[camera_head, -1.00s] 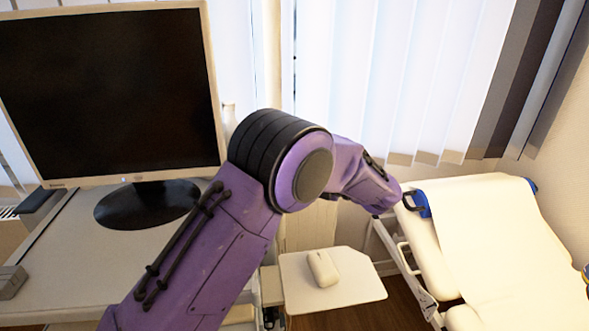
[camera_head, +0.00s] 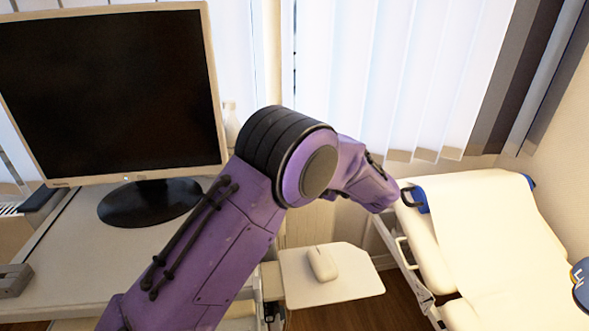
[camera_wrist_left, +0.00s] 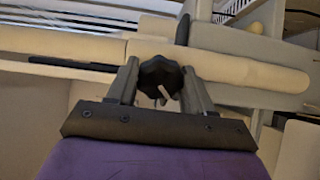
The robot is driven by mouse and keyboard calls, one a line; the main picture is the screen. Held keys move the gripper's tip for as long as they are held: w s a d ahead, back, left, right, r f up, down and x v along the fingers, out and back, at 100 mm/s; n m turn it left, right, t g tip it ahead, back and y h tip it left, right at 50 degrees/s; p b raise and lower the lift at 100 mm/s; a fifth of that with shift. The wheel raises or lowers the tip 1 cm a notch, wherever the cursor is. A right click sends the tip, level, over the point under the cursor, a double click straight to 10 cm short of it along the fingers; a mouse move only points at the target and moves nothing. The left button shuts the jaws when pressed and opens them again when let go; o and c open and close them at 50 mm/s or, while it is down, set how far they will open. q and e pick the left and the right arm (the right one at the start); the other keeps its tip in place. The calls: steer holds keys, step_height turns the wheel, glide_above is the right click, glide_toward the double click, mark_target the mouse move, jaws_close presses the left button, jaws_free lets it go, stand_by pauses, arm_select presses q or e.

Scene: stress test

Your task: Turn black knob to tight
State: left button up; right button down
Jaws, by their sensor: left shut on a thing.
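The black knob (camera_wrist_left: 160,76) has a lobed rim and sits between the fingers of my left gripper (camera_wrist_left: 162,88) in the left wrist view. The gripper is shut on the knob, with one finger on each side. A small pale mark or rod shows just below the knob's middle. My right gripper is not in view.
A monitor (camera_head: 110,95) stands on a desk (camera_head: 75,250) at the left. A blue strap or trim (camera_head: 421,198) is at the couch corner. Vertical blinds (camera_head: 390,70) hang behind.

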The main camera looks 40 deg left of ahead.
arm_select(q)
steer(key=shift+w+d+r, duration=0.1)
steer(key=shift+w+r, duration=0.1)
steer(key=o, duration=1)
steer(key=shift+w+d, duration=0.15)
steer(key=shift+d, duration=0.05)
steer(key=b+v, duration=0.4)
steer(key=v, duration=0.7)
steer(key=shift+w+f, duration=0.15)
steer(key=shift+f, duration=0.05)
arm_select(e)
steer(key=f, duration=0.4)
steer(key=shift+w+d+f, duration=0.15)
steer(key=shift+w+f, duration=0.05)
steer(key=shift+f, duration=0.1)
